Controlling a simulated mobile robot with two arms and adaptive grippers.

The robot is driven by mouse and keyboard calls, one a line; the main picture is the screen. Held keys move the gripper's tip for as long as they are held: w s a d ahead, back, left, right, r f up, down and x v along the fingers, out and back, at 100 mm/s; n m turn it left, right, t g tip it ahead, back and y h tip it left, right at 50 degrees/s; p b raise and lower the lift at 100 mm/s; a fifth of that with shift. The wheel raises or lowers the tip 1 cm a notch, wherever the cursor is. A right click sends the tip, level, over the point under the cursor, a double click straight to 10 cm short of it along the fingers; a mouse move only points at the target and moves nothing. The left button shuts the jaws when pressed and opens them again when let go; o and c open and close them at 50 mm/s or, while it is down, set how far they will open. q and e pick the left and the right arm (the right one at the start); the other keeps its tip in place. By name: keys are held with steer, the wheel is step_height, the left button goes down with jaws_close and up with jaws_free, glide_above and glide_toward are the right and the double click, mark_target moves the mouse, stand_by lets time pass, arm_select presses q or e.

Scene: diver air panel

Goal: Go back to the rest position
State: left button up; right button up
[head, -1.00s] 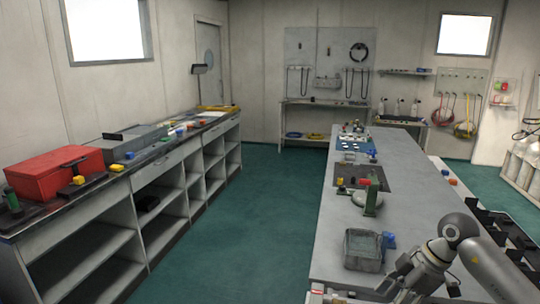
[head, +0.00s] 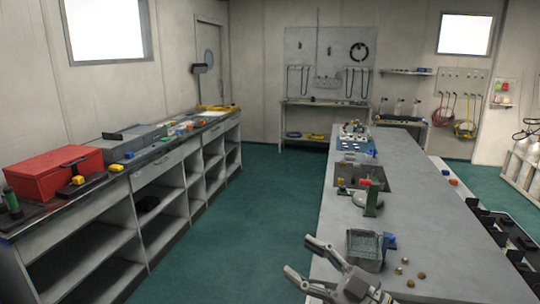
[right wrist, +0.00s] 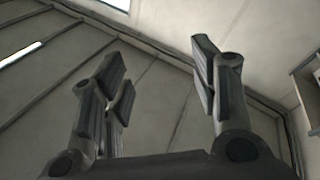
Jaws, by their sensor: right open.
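My right gripper (head: 302,257) is at the bottom centre of the head view, left of the grey bench's near end. Its fingers are spread, point up and left, and hold nothing. In the right wrist view the open fingers (right wrist: 162,75) stand apart against bare wall and ceiling panels, with nothing between them. My left gripper is not in view.
The grey bench (head: 440,210) carries a wire-grey basin (head: 364,246), a blue piece (head: 389,241), a green stand (head: 371,200) and several small brass pieces (head: 405,261). A red toolbox (head: 50,175) sits on the left counter. The green floor (head: 255,200) between is clear.

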steer(key=d+f+m+t+h, duration=0.4)
steer(key=d+m+t+h, duration=0.5)
steer(key=m+h, duration=0.4)
steer(key=s+d+f+m+g+h, duration=0.2)
steer(key=s+d+f+g+h, duration=0.15)
steer(key=f, duration=0.25)
steer(key=s+d+f+m+g+h, duration=0.2)
steer(key=d+f+g, duration=0.15)
steer(key=f, duration=0.25)
steer(key=s+a+f+n+g+y, duration=0.1)
steer(key=s+f+g, duration=0.5)
steer(key=s, duration=0.6)
steer(key=s+a+f+n+g+y, duration=0.1)
steer(key=s+a+f+n+g, duration=0.1)
steer(key=s+f+g, duration=0.65)
steer(key=s+f+t+b, duration=0.1)
steer(key=s+f+b, duration=0.15)
steer(key=f, duration=1.25)
steer(key=s+f+t+b, duration=0.1)
steer(key=f+t+b, duration=0.15)
steer(key=f, duration=1.35)
steer(key=s+d+f+g+b, duration=0.2)
steer(key=s+f+b, duration=0.3)
steer(key=s+f, duration=1.2)
step_height(320, 180, down, 3)
steer(key=shift+d+r, duration=0.1)
steer(key=shift+d, duration=0.5)
